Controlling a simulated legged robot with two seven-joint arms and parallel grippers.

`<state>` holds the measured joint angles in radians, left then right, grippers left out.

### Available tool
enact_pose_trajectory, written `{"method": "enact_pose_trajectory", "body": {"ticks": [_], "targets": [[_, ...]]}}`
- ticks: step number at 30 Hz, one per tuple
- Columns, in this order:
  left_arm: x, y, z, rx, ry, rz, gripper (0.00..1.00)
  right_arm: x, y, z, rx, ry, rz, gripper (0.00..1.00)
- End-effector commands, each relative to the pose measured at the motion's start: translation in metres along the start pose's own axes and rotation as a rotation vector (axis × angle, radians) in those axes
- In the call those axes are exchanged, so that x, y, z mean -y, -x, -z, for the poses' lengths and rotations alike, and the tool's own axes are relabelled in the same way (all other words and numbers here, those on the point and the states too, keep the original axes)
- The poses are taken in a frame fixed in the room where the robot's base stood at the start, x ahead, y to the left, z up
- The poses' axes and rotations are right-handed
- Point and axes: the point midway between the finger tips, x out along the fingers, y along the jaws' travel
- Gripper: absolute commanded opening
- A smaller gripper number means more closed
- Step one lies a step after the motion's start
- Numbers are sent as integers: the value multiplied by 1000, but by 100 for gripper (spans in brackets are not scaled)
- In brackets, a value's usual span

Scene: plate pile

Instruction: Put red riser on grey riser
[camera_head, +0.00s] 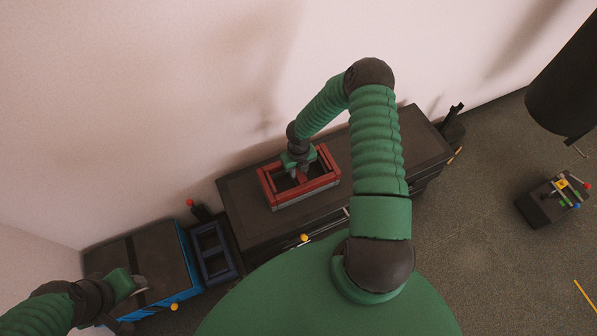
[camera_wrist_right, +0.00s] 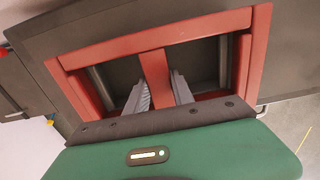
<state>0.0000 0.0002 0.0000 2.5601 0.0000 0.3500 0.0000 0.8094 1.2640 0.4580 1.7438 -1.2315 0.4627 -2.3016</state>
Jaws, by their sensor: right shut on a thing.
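The red riser (camera_head: 322,183) is an open rectangular frame with a middle bar, level over the grey riser (camera_head: 306,200) on the dark cabinet. The two look closely lined up, with no clear gap. My right gripper (camera_head: 300,174) points down into the red frame. In the right wrist view, the fingers (camera_wrist_right: 160,90) are shut on the middle bar of the red riser (camera_wrist_right: 150,40). Inner walls of the grey riser (camera_wrist_right: 222,62) show through its openings. My left gripper (camera_head: 138,284) is at the lower left, over the blue-sided box; its opening is unclear.
The dark cabinet top (camera_head: 400,140) is bare right of the risers, partly behind my right arm. A dark blue frame (camera_head: 214,250) stands between the cabinet and the blue-sided box (camera_head: 160,255). A small dark block with coloured parts (camera_head: 548,200) is on the floor at right.

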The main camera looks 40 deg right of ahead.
Motion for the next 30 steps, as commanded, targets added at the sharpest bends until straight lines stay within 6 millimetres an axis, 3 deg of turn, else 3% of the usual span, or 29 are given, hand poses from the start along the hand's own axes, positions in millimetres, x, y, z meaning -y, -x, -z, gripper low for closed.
{"method": "enact_pose_trajectory", "body": {"ticks": [8,9,13,23,26,30], "targets": [[0,-3,-1,0,0,0,51,0,-7,0,0,0,2,0],[0,-2,0,0,0,0,51,0,-6,0,0,0,1,33],[0,-2,0,0,0,0,51,0,-6,0,0,0,1,50],[0,-1,0,0,0,0,51,0,-3,0,0,0,0,51],[0,5,1,0,0,0,51,0,10,0,1,0,0,51],[0,17,4,0,0,0,51,1,46,-1,2,-1,1,51]]}}
